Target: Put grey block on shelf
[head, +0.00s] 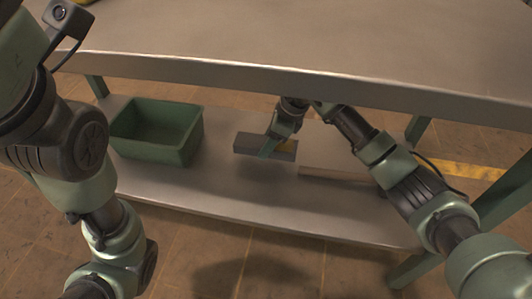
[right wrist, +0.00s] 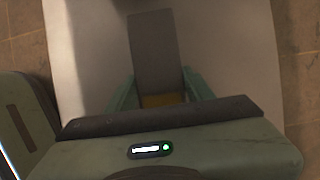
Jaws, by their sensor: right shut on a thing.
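The grey block (head: 247,144) is a long dark bar above the lower shelf (head: 220,195) of the metal table in the head view. My right gripper (head: 270,147) reaches in under the tabletop and is shut on the block. In the right wrist view the grey block (right wrist: 153,48) sticks out from between the two green fingers of my right gripper (right wrist: 160,92). A yellow patch shows at its near end. I cannot tell whether the block touches the shelf. My left arm shows at the left, but its gripper is out of view.
A green open bin (head: 128,149) stands on the lower shelf, left of the block. A flat pale piece (head: 335,173) lies right of the block. The shelf's front strip is clear.

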